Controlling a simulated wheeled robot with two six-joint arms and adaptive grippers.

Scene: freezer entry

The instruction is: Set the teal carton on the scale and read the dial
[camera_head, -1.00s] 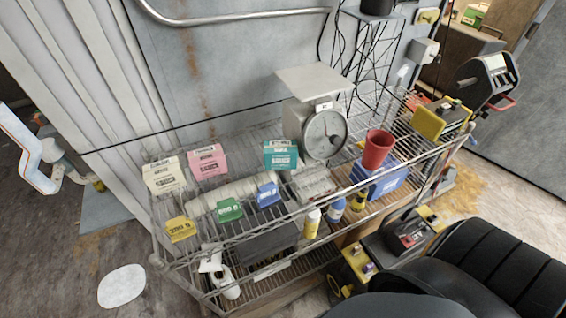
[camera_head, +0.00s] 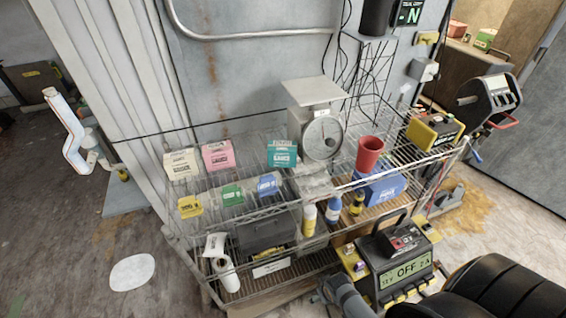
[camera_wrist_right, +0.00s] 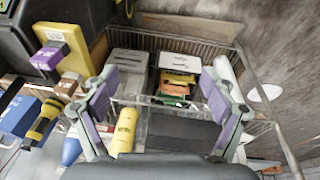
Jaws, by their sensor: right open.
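The teal carton (camera_head: 282,153) stands upright on the wire rack's top shelf, just left of the scale (camera_head: 299,128). The scale has a flat, empty square platform (camera_head: 312,91) and a round dial (camera_head: 323,138) facing the front. The dial's marks are too small to read. My right gripper (camera_wrist_right: 162,88) is open and empty in the right wrist view, with purple-padded fingers spread above the lower part of the rack. Neither the carton nor the scale can be made out in that view. My left gripper is not in view.
Cream (camera_head: 181,165) and pink (camera_head: 217,155) cartons stand left of the teal one; small yellow, green and blue boxes sit in front. A red cup (camera_head: 369,153) stands right of the scale. A yellow bottle (camera_wrist_right: 124,130) and a charger (camera_head: 402,272) are lower down.

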